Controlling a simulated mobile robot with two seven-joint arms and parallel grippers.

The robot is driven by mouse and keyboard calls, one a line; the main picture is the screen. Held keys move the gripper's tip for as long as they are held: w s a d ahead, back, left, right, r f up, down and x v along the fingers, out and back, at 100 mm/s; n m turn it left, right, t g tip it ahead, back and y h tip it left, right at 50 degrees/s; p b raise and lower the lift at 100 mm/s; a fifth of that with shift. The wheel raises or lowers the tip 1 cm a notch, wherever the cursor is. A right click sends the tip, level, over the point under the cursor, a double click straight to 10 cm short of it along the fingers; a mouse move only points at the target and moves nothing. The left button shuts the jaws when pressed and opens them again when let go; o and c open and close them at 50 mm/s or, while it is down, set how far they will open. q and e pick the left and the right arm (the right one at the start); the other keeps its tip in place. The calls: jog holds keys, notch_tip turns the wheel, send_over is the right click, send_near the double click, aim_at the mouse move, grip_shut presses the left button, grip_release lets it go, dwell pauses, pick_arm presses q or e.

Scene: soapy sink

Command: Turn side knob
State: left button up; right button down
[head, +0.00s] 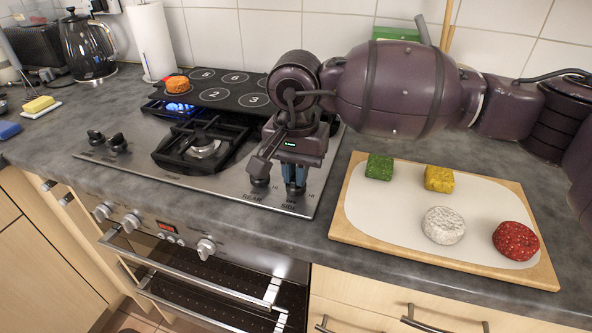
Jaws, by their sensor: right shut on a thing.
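The side knob (294,190) is a dark knob on the steel hob's right front corner, above the printed word SIDE. My right gripper (294,175) comes down from above with its blue fingertips shut around this knob. The fingers hide much of it, so I cannot tell how far it is turned. The rear knob (260,180) stands just to its left, partly behind a grey part of my gripper. My left gripper is not in view.
A blue flame (178,107) burns at the hob's back left. A numbered black plate (231,82) bears an orange piece (177,85). A cutting board (353,224) with green, yellow, white and red pieces lies right of the hob. A kettle (88,48) stands back left.

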jog(key=c, duration=1.2)
grip_release()
jog(key=shift+o, duration=0.2)
notch_tip(320, 180, up, 11)
jog(key=p, duration=0.1)
jog(key=shift+s+f, duration=0.1)
jog(key=shift+f, duration=0.05)
